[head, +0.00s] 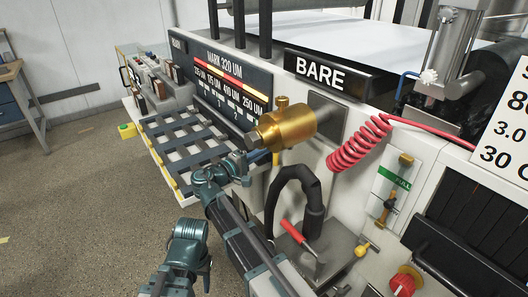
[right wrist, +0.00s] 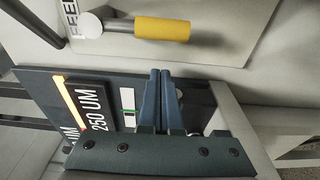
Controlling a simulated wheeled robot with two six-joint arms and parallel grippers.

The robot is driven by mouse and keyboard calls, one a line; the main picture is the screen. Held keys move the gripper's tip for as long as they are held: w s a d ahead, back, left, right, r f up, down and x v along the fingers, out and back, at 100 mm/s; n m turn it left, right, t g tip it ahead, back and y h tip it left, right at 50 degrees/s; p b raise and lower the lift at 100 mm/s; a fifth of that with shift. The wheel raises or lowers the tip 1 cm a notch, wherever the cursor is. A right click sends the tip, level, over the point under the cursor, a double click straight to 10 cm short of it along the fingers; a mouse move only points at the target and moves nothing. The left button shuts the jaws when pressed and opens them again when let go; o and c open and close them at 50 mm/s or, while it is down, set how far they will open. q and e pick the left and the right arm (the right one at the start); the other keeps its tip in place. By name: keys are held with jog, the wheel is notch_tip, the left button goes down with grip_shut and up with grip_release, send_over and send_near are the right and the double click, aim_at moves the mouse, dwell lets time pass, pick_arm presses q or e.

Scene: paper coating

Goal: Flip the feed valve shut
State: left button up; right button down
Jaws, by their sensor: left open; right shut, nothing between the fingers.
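The feed valve shows in the right wrist view as a grey lever with a yellow handle (right wrist: 162,30) on a pale plate, beside partly cut-off FEED lettering. The lever lies crosswise in that picture. My right gripper (right wrist: 163,72) is shut and empty, its dark blue fingertips just below the yellow handle and apart from it. In the head view the right gripper (head: 258,157) is beside the brass cylinder, near a narrow yellow piece (head: 275,163) that is partly hidden. My left gripper (head: 187,252) is low in the head view, open and away from the machine.
A brass cylinder (head: 287,127) juts out near my right gripper. A dark gauge panel (right wrist: 95,105) marked 250 UM lies close to its fingers. A red coiled hose (head: 358,142) and black bent hose (head: 308,195) are to the right.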

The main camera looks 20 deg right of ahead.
pick_arm(q)
jog(key=shift+s+d, duration=0.2)
jog(key=shift+d, duration=0.15)
pick_arm(e)
jog(key=s, duration=0.3)
jog(key=shift+s+d+r, duration=0.1)
jog(key=shift+s, duration=0.25)
